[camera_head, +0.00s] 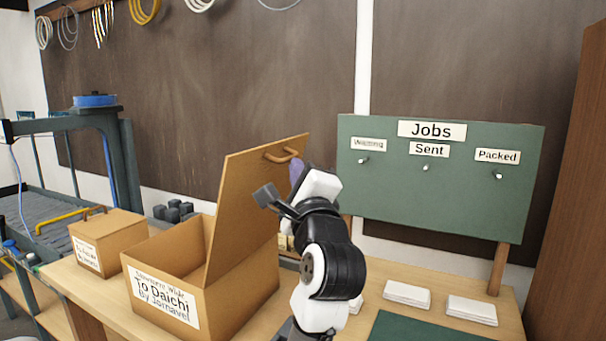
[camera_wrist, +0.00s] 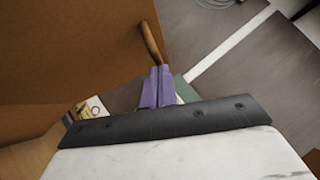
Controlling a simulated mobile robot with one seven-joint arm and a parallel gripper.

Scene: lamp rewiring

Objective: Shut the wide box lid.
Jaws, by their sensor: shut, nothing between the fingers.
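The wide box (camera_head: 243,292) stands on the bench with a label (camera_head: 163,299) reading "To Daichi" on its front. Its lid (camera_head: 245,200) stands raised and nearly upright at the right side, so the box is open. A brown handle (camera_head: 283,154) sits near the lid's top edge. My gripper (camera_head: 296,170) is at the lid's right, just below the handle, with its purple fingers shut and empty. In the wrist view the shut fingers (camera_wrist: 157,86) are close to the handle (camera_wrist: 152,42) and the lid face (camera_wrist: 60,50); I cannot tell whether they touch.
A smaller closed box (camera_head: 112,240) stands left of the wide box. A green Jobs board (camera_head: 430,195) stands behind to the right. White card stacks (camera_head: 407,295) and a green mat (camera_head: 420,330) lie on the bench (camera_head: 513,325) at the right.

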